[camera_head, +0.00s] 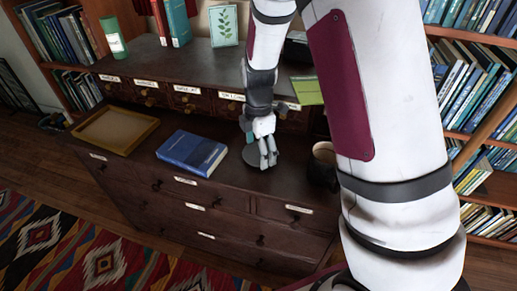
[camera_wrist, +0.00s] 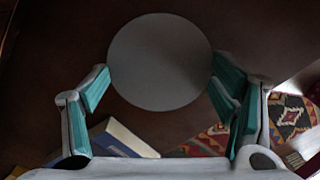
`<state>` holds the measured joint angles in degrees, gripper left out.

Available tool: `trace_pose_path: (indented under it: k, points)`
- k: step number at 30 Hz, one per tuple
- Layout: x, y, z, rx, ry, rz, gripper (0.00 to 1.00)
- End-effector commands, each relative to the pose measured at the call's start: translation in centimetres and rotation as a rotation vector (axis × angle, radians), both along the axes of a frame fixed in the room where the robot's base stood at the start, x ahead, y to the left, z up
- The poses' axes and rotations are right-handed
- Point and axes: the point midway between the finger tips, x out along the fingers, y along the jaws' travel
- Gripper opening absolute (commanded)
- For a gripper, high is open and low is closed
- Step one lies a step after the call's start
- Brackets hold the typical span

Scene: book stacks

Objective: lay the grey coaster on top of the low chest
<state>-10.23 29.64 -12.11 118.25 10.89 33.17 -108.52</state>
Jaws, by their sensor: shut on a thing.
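The grey coaster (camera_wrist: 160,60) is a flat round disc. In the wrist view it shows face-on between the two fingers of my gripper (camera_wrist: 162,82), which is shut on its edges. In the head view my gripper (camera_head: 268,158) points down over the dark wooden low chest (camera_head: 225,187), and the coaster (camera_head: 251,156) shows partly behind the fingers. The coaster is at or just above the chest top; I cannot tell whether it touches.
A blue book (camera_head: 192,152) lies left of my gripper, with a tan tray (camera_head: 115,148) farther left. A dark mug (camera_head: 324,165) stands to the right, partly hidden by my arm. Labelled small drawers (camera_head: 187,102) rise behind. The chest's front edge is near.

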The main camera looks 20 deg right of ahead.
Motion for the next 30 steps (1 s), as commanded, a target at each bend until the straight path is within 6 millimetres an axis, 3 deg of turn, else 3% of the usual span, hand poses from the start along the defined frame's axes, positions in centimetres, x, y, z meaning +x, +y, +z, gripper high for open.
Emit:
trace_pose_path:
  k: [5, 6, 8, 9, 22, 30]
  points:
    - [0.0, 0.0, -0.4, 0.000, 0.000, 0.000, 0.51]
    - [0.0, 0.0, -0.4, 0.000, 0.000, 0.000, 0.83]
    - [0.0, 0.0, -0.3, 0.000, 0.000, 0.000, 0.96]
    - [0.0, 0.0, -0.3, 0.000, 0.000, 0.000, 0.98]
    - [0.0, 0.0, 0.2, 0.000, 0.000, 0.000, 0.98]
    - [0.1, 0.0, 5.0, 0.001, -0.006, -0.001, 0.98]
